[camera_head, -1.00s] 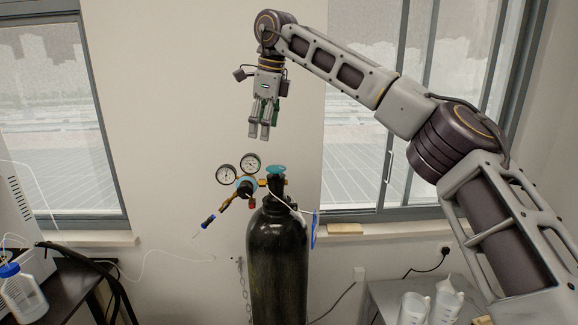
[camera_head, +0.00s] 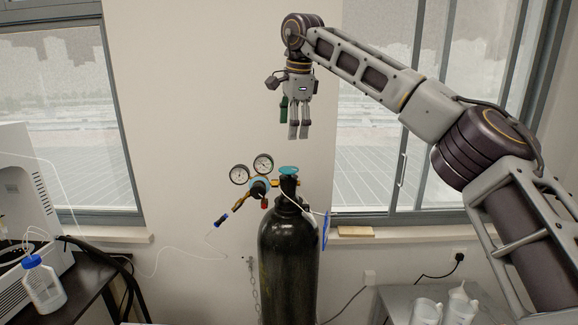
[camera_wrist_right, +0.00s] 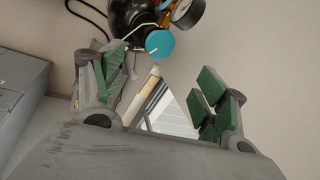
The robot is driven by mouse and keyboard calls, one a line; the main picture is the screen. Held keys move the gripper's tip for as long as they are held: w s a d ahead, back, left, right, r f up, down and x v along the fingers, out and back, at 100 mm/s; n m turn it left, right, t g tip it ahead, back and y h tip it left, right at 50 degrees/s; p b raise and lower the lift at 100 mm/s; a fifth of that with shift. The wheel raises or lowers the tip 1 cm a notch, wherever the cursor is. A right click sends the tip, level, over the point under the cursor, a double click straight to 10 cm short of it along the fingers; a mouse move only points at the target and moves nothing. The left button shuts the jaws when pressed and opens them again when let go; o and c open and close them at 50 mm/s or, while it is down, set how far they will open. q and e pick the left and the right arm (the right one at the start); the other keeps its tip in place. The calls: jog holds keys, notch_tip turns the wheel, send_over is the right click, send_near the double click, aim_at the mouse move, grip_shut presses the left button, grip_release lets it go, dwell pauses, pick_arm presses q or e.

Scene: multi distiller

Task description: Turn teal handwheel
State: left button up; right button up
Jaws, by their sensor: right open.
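The teal handwheel (camera_head: 289,170) sits on top of the dark gas cylinder (camera_head: 287,262) in the head view. It also shows in the right wrist view (camera_wrist_right: 160,44), beyond the fingers near the top. My right gripper (camera_head: 298,136) points down above the handwheel, slightly to its right, with a clear gap between them. In the wrist view the right gripper (camera_wrist_right: 165,92) is open and empty, its green-padded fingers wide apart. My left gripper is not in view.
A regulator with two gauges (camera_head: 251,170) juts left from the cylinder top. A side table (camera_head: 388,296) with white jugs (camera_head: 426,312) stands at the lower right. A black bench (camera_head: 87,284) with a bottle (camera_head: 43,285) is at the left.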

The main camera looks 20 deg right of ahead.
aim_at(289, 169)
jog(key=shift+f, duration=0.1)
jog(key=shift+p+x, duration=0.7)
jog(key=shift+x, duration=6.1)
jog(key=c, duration=0.7)
jog(key=shift+s+d, duration=0.1)
jog(key=c, duration=0.4)
jog(key=shift+c, duration=0.2)
